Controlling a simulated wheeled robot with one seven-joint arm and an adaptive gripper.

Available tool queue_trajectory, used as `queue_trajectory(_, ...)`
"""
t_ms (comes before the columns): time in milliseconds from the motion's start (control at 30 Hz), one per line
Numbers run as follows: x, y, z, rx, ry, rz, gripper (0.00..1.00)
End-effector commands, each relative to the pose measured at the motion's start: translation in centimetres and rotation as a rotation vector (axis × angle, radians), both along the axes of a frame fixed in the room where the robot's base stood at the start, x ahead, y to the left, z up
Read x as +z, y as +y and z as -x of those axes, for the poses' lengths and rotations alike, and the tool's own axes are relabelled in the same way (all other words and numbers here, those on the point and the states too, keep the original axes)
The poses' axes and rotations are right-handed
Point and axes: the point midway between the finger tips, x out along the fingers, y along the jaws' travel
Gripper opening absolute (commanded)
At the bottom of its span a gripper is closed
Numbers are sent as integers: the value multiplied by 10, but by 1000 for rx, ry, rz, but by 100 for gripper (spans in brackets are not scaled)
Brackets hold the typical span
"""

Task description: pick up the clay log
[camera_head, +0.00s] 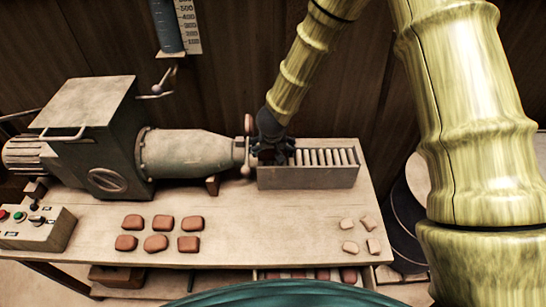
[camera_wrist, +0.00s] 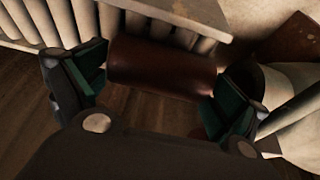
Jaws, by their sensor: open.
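The clay log (camera_wrist: 162,68) is a reddish-brown cylinder in the wrist view, lying crosswise between the two green-padded fingers of my gripper (camera_wrist: 158,92). The fingers are spread, one near each end of the log; I cannot tell whether either pad touches it. In the head view my gripper (camera_head: 270,153) is down at the left end of the roller tray (camera_head: 310,177), by the mouth of the extruder (camera_head: 190,152). It hides most or all of the log there.
Pale rollers (camera_wrist: 88,18) lie beside the log. On the table (camera_head: 250,225) are several red tiles (camera_head: 157,243) at front left and pale pieces (camera_head: 350,247) at front right. A control box (camera_head: 38,228) stands at the left. The table's middle is clear.

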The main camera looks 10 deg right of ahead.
Motion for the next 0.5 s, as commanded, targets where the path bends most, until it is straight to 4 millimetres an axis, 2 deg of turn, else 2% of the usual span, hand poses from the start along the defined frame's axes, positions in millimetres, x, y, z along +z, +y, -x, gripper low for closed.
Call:
queue_trajectory(300,-1,0,-1,0,0,0,96)
queue_trajectory(500,-1,0,-1,0,0,0,59)
